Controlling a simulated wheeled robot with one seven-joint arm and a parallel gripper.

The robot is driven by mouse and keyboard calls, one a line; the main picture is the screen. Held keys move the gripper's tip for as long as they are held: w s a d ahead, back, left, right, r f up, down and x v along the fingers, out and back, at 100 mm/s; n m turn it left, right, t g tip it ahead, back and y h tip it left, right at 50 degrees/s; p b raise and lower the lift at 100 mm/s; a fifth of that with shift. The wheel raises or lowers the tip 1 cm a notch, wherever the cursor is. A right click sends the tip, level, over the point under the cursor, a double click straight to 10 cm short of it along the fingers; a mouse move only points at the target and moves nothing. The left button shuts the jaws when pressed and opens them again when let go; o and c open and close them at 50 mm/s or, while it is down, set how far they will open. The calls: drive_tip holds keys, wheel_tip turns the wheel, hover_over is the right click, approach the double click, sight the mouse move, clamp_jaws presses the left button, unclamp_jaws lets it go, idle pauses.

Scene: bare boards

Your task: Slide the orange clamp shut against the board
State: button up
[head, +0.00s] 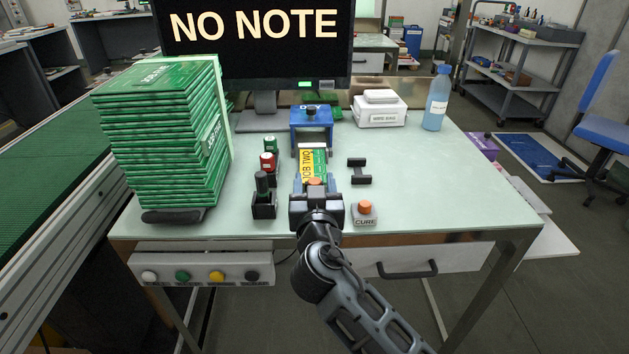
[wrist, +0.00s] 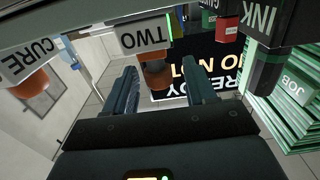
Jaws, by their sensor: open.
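The board (head: 313,160), yellow and green and lettered JOB TWO, lies in front of the blue press (head: 312,125) at the middle of the table. An orange piece (head: 314,182), which looks like the clamp, shows at the board's near end. In the wrist view an orange-brown knob (wrist: 157,75) sits against a pale block lettered TWO (wrist: 147,37). My gripper (head: 316,200) is right at the near end of the board and hides part of it. In the wrist view its two fingers are spread, with the knob between them in the picture. I cannot tell whether they touch it.
A dark ink holder (head: 263,205) and a red bottle (head: 268,163) stand left. A black bracket (head: 359,171) lies right. Green boards (head: 160,140) are stacked left.

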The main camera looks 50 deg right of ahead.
drive_tip(key=shift+b+v, duration=0.6)
drive_tip(key=shift+v, duration=2.55)
drive_tip(key=shift+s+a+f, duration=0.1)
drive_tip(key=shift+f, duration=0.15)
drive_tip(key=s+a+f+n+t+y+p, duration=0.1)
drive_tip(key=s+a+f+n+t+y, duration=0.1)
drive_tip(key=s+a+f+n+y, duration=0.75)
drive_tip(key=s+a+r+t+y+p, duration=0.1)
drive_tip(key=s+a+r, duration=0.3)
drive_tip(key=s, duration=0.5)
drive_tip(key=s+a+r+y, duration=0.3)
drive_tip(key=s+r, duration=0.3)
drive_tip(key=s, duration=0.3)
drive_tip(key=shift+a+r+n+t+y+p, duration=0.25)
drive_tip(key=shift+a+n+t+y+p, duration=0.1)
drive_tip(key=shift+n+t, duration=0.1)
drive_tip(key=shift+c, duration=0.2)
